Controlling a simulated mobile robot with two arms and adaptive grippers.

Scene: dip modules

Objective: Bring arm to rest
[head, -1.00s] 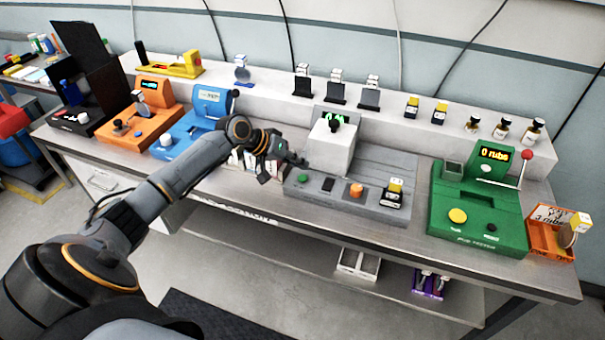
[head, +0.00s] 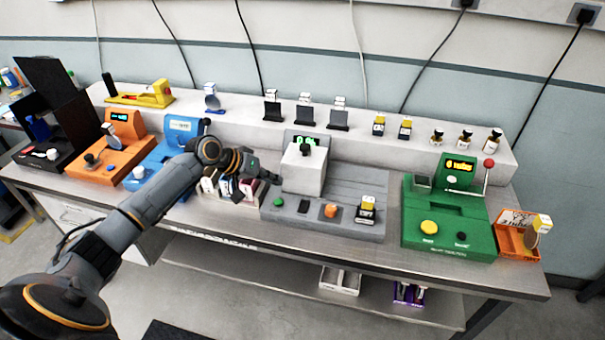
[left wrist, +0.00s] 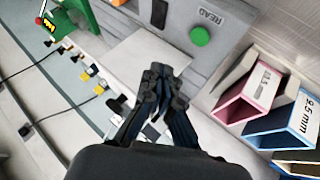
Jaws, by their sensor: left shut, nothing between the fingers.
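My left arm (head: 150,210) reaches in from the lower left in the head view. Its gripper (head: 270,175) is over the workbench, just left of the white block on the grey machine. In the left wrist view the left gripper (left wrist: 165,75) is shut and empty, its fingertips together in front of the grey machine's READ panel. My right arm and gripper are not in view.
The grey machine (head: 350,185) with a green button stands beside the gripper. Labelled bins (left wrist: 250,100) lie close by. Blue (head: 180,130), orange (head: 118,135) and green (head: 450,210) machines line the workbench (head: 330,250). Small modules stand on the white rear ledge.

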